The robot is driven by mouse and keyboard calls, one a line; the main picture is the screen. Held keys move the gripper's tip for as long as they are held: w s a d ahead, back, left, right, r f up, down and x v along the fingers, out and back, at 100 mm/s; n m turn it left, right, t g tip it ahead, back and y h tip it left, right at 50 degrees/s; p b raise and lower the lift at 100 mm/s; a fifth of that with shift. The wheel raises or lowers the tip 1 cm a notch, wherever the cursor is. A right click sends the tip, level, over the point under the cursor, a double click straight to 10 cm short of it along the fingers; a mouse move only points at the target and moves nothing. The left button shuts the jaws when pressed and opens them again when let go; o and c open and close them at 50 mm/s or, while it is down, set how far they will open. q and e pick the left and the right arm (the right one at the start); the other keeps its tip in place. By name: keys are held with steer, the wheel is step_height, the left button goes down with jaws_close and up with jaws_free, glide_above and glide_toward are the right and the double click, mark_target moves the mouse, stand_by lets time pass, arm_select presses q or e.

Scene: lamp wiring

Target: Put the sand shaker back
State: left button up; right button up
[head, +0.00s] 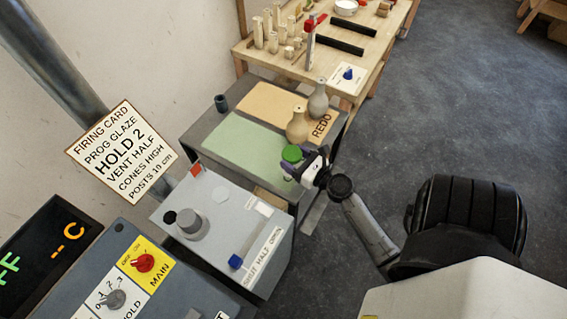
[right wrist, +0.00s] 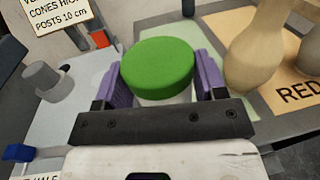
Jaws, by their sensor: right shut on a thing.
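The sand shaker (head: 291,153) has a green round lid. In the right wrist view, the sand shaker (right wrist: 158,68) fills the space between my purple finger pads, with a little of its pale body showing below the lid. My right gripper (head: 304,168) is shut on it near the front right edge of the grey table (head: 200,131). The lid faces up. I cannot tell whether its base touches anything, as the gripper hides it. My left gripper is not in view.
A dark cup (head: 221,103) stands at the table's far left. A grey control box (head: 218,228) is in front.

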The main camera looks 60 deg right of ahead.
steer(key=w+f, duration=0.1)
steer(key=w, duration=0.1)
steer(key=w+d+f, duration=0.1)
steer(key=w, duration=0.1)
steer(key=shift+d+f+b, duration=0.1)
steer(key=shift+f+b, duration=0.2)
steer(key=shift+b, duration=0.1)
steer(key=shift+f+b, duration=1.3)
steer(key=shift+f, duration=0.7)
steer(key=shift+f, duration=0.25)
steer(key=o, duration=1)
steer(key=shift+r, duration=0.1)
